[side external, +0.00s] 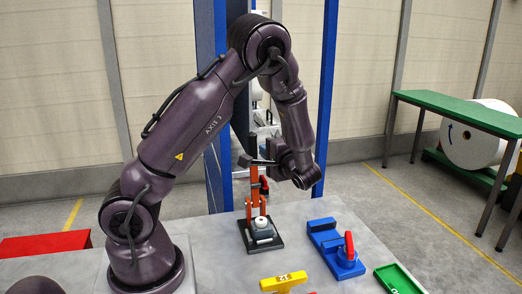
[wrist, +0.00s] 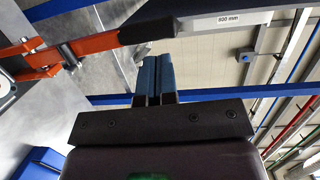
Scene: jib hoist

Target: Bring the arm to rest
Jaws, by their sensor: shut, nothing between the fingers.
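The jib hoist (side external: 253,200) stands upright on a dark base on the grey table, with an orange post and a dark arm at its top. A pale round piece (side external: 262,223) sits at its foot. My gripper (wrist: 153,62) shows in the wrist view with its two blue-tipped fingers together and nothing between them. The hoist's orange bars (wrist: 38,42) and dark arm, labelled "600 mm" (wrist: 228,20), pass just beyond the fingertips; I cannot tell whether they touch. In the side view my arm is bent, its wrist right beside the hoist's top; the fingers are hard to make out.
A blue fixture (side external: 325,236) with a red knob stands right of the hoist. A yellow numbered block (side external: 283,281) and a green tray (side external: 398,279) lie at the front. A red surface (side external: 45,245) is at the left. A blue column (side external: 330,100) rises behind.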

